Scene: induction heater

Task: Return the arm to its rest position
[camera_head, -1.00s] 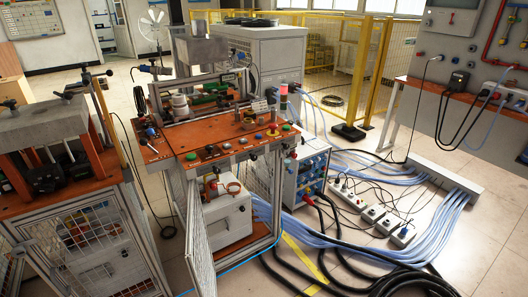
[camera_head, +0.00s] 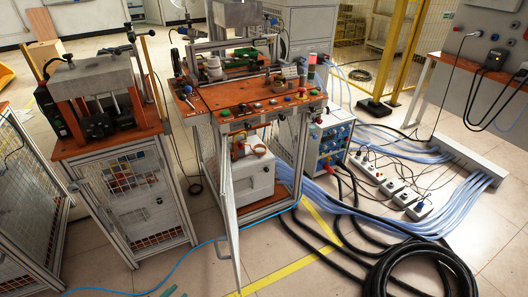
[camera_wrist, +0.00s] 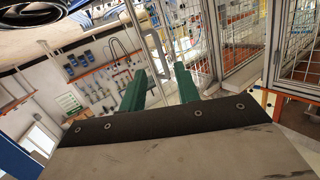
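My gripper (camera_wrist: 160,86) shows in the camera_wrist view as two green fingers standing apart, with nothing between them.
A second orange-topped bench (camera_head: 108,140) with a press stands at the left. Thick black hoses (camera_head: 425,262) coil at bottom right, beside blue cables and power strips (camera_head: 390,186). Mesh cage panels (camera_wrist: 240,30) stand at upper right in the wrist view. Floor shows at bottom centre.

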